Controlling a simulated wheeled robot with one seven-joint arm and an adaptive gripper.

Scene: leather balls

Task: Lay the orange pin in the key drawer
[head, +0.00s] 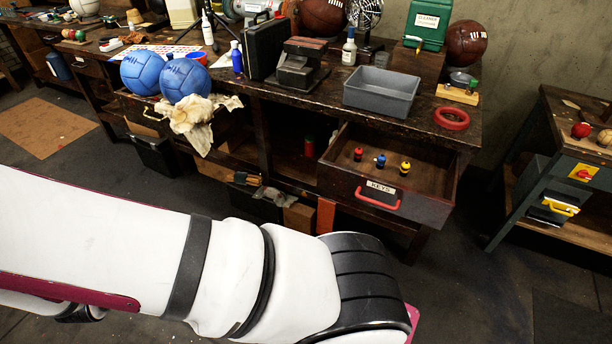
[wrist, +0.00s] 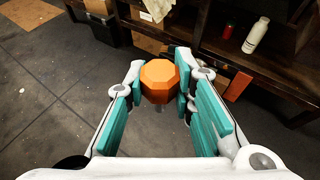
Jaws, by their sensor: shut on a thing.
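In the wrist view my gripper (wrist: 160,98) is shut on the orange pin (wrist: 160,80). The pin's faceted orange head faces the camera between the teal finger pads, with a short grey part showing below it. The floor lies beyond it. In the head view my white arm fills the lower left, and the gripper and pin are hidden from sight. The key drawer (head: 379,195), labelled KEYS with a red handle, is pulled open at the bench's right. Inside it stand a red pin (head: 358,154), a blue pin (head: 381,160) and a yellow pin (head: 405,167).
Above the drawer, the bench top holds a grey bin (head: 382,91) and a red ring (head: 452,118). Two blue balls (head: 142,73) and a cloth (head: 198,118) lie to the left. A side table (head: 570,130) stands at right.

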